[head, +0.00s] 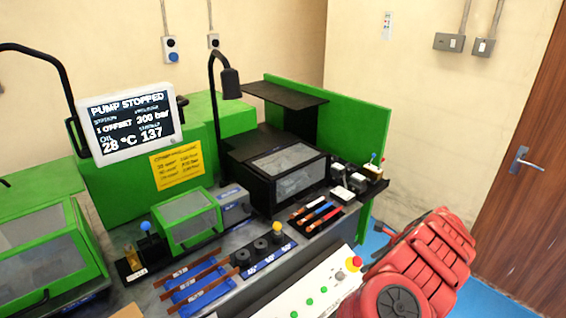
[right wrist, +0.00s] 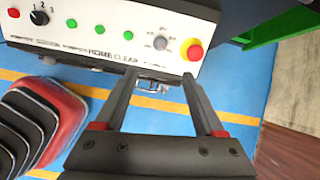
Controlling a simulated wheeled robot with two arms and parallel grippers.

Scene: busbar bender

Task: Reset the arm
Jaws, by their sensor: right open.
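My right arm (head: 425,262), red, comes in at the lower right of the head view, bent beside the front of the bench. It hides most of my right gripper there. In the right wrist view my right gripper (right wrist: 158,82) is open, with two dark fingers apart and nothing between them. The fingertips point at the lower edge of the white control panel (right wrist: 100,12), near the red emergency stop (right wrist: 192,49). I cannot tell whether they touch it. The panel also shows in the head view (head: 318,285). My left gripper is not in view.
The bench carries a screen (head: 130,118) reading PUMP STOPPED, a dark windowed machine (head: 285,172), a green windowed box (head: 188,220), blue trays with copper bars (head: 198,285) and a black lamp (head: 230,83). Blue floor (right wrist: 250,90) lies open below the panel. A brown door (head: 525,190) is at right.

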